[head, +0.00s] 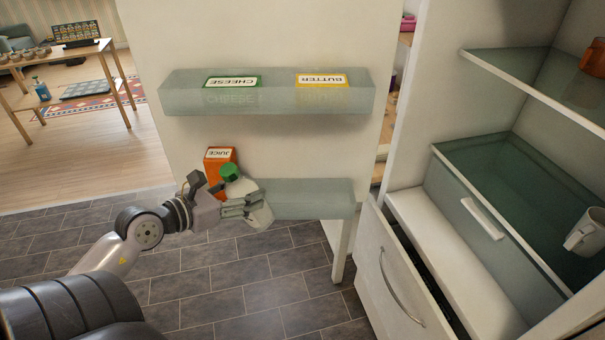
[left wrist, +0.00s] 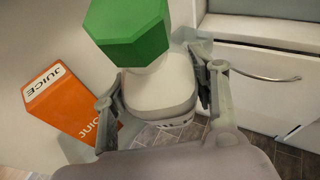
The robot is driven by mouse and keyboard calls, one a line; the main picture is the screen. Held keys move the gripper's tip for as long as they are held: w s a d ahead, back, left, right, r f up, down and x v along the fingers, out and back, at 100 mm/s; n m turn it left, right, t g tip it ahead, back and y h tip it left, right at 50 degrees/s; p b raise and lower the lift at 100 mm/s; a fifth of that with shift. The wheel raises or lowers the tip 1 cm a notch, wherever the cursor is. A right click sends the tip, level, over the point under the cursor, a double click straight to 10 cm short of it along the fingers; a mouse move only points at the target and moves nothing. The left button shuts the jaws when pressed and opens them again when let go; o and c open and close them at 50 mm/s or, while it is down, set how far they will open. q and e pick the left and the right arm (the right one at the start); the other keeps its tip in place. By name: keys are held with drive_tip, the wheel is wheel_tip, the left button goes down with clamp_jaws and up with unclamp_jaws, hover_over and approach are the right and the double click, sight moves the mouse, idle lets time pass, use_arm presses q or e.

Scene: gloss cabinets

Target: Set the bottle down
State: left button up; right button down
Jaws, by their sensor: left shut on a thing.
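The bottle is white with a green cap (head: 229,171). My left gripper (head: 238,203) is shut on its body, in front of the lower door shelf (head: 310,200) in the head view. In the left wrist view the green cap (left wrist: 130,28) faces the camera and the white bottle body (left wrist: 160,90) is between the two fingers. The bottle looks tilted in the head view. The fingers hide part of its body, and I cannot tell whether its base touches the shelf. My right gripper is not in view.
An orange juice carton (head: 219,158) stands at the left of the lower door shelf, close beside the bottle. The upper door shelf (head: 350,99) carries cheese and butter labels. The lower shelf's right part is free. An open drawer (head: 385,265) and a mug (head: 588,234) are at right.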

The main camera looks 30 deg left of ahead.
use_arm(q)
drive_tip(key=w+d+r+p, duration=0.1)
drive_tip(key=w+p, duration=0.1)
drive_tip(key=w, duration=0.6)
drive_tip(key=w+d+p, duration=0.2)
drive_tip(key=w+p, duration=0.1)
drive_tip(key=w, duration=0.4)
drive_tip(key=w+f+g+p, duration=0.1)
drive_tip(key=f, duration=0.1)
drive_tip(key=w+f+g+p, duration=0.1)
drive_tip(key=f+p, duration=0.1)
drive_tip(key=w+f+g+p, duration=0.1)
drive_tip(key=w+f, duration=0.1)
drive_tip(key=f, duration=0.1)
drive_tip(key=shift+w+d+p, duration=0.1)
drive_tip(key=shift+p, duration=0.2)
